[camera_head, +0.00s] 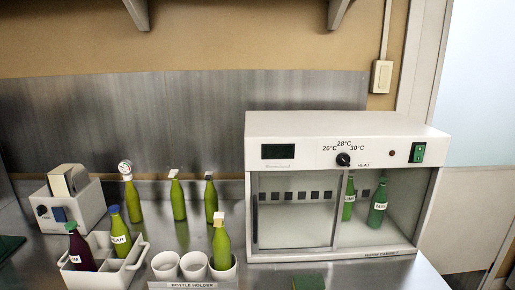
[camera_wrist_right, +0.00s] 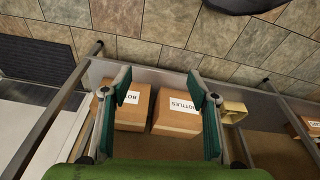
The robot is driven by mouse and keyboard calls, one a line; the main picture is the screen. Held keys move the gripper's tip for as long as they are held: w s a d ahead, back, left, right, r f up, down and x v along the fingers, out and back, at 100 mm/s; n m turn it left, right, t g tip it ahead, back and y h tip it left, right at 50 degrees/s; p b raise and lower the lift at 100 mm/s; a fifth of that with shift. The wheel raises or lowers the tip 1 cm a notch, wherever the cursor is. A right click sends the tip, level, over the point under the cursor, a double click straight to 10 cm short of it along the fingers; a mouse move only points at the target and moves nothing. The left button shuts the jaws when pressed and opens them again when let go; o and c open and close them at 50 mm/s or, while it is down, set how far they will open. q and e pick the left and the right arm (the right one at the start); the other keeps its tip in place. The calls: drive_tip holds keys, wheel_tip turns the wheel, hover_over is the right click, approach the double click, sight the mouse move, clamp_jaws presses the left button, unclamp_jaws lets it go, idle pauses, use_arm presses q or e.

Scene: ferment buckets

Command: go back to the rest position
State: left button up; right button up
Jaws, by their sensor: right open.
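My right gripper (camera_wrist_right: 160,88) shows in the right wrist view, its two dark green fingers spread wide with nothing between them. Beyond it are cardboard boxes on a low shelf, one of them a left box (camera_wrist_right: 133,106) and one a right box (camera_wrist_right: 180,108), both apart from the fingers. Neither of my grippers shows in the head view, and my left gripper is in no view.
A white warming cabinet (camera_head: 345,125) holds two green bottles. A white carrier (camera_head: 139,263), a bottle holder (camera_head: 192,286) and several bottles stand on the steel counter. Metal rails (camera_wrist_right: 57,113) run near the right gripper, with tiled floor (camera_wrist_right: 190,40) beyond.

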drive_tip(key=s+f+g, duration=0.1)
drive_tip(key=s+f, duration=0.2)
drive_tip(key=f, duration=0.4)
drive_tip(key=s+f, duration=0.3)
drive_tip(key=f, duration=0.5)
drive_tip(key=s+d+f, duration=0.3)
drive_tip(key=s+f, duration=0.7)
drive_tip(key=s, duration=0.4)
drive_tip(key=shift+d+g, duration=0.2)
drive_tip(key=shift+g, duration=0.2)
drive_tip(key=shift+f, duration=0.1)
